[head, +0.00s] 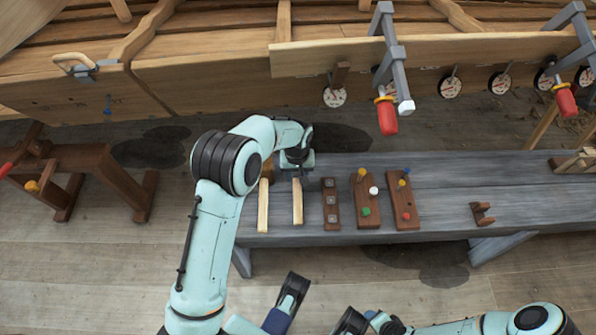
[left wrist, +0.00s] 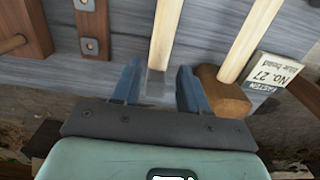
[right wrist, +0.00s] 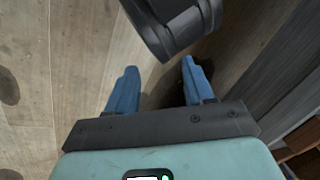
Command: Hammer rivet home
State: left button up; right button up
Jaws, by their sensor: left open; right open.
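My left gripper (left wrist: 157,82) is open, low over the grey bench, its blue fingers on either side of a pale wooden handle's near end. A clear or greyish block (left wrist: 157,88) shows between the fingers; its shape is hard to tell. The handle (head: 297,203) lies on the bench in the head view, its far end hidden by my gripper. Beside it lies a mallet with a brown wooden head (left wrist: 220,92) and pale handle (head: 263,207). My right gripper (right wrist: 155,88) is open and empty above the floor. I cannot tell which piece is the rivet.
On the bench (head: 450,190) stand a strip with grey square plates (head: 331,204) and blocks with coloured pegs (head: 365,196) (head: 404,202). Red-handled clamps (head: 388,115) hang from the hull plank. A sawhorse (head: 90,175) stands left.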

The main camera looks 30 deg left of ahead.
aim_at(297, 184)
pick_arm(q)
notch_tip(297, 184, down, 5)
jog(key=shift+r+b, duration=0.15)
jog(key=shift+b, duration=1.05)
jog(key=shift+f, duration=0.35)
jog(key=shift+f+b, duration=0.35)
jog(key=shift+f, duration=0.05)
pick_arm(e)
jog(key=shift+t+h, duration=0.3)
jog(key=shift+h, duration=0.1)
jog(key=shift+w+d+f, duration=0.4)
jog(key=shift+w+f, duration=0.05)
jog(key=shift+f, duration=0.25)
jog(key=shift+w+d+f, duration=0.4)
jog(key=shift+d+f, duration=0.05)
jog(key=shift+f, duration=0.25)
jog(key=shift+w+d+f, duration=0.4)
jog(key=shift+w+f, duration=0.05)
jog(key=shift+f, duration=0.25)
pick_arm(q)
grip_shut()
jog(key=shift+s+f, duration=0.2)
jog(key=shift+r, duration=0.2)
pick_arm(e)
jog(key=shift+r, duration=0.15)
